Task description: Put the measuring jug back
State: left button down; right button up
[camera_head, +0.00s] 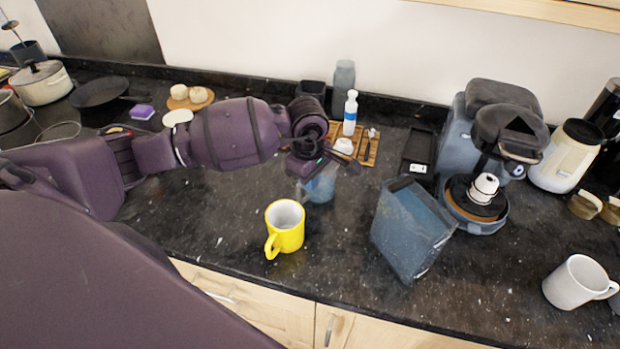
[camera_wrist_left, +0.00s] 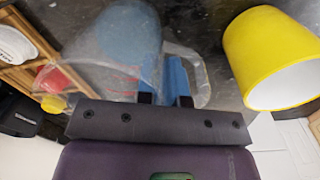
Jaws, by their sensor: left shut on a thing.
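The measuring jug (camera_head: 321,185) is clear with a bluish tint and shows in the head view behind the yellow mug, partly hidden by my left gripper (camera_head: 312,166). In the left wrist view the clear jug (camera_wrist_left: 115,45) fills the upper middle, with a handle on its right side. My left gripper (camera_wrist_left: 166,98) is shut on that handle. I cannot tell whether the jug's base touches the counter. My right gripper is in neither view.
A yellow mug (camera_head: 285,226) stands close in front of the jug. A tilted blue-grey container (camera_head: 411,228) and a coffee machine (camera_head: 485,150) are to the right. A wooden tray (camera_head: 371,151) with a white bottle (camera_head: 350,113) is behind. Dark counter is clear left of the mug.

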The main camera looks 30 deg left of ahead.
pick_arm(q)
jog(key=shift+f, duration=0.15)
jog(key=c, duration=1.3)
grip_release()
jog(key=shift+o, duration=0.2)
jog(key=shift+r, duration=0.3)
notch_tip(320, 180, up, 11)
jog(key=shift+s+a+f+b, duration=0.1)
jog(key=shift+s+b, duration=0.05)
jog(key=shift+b, duration=0.4)
jog(key=shift+r, duration=0.55)
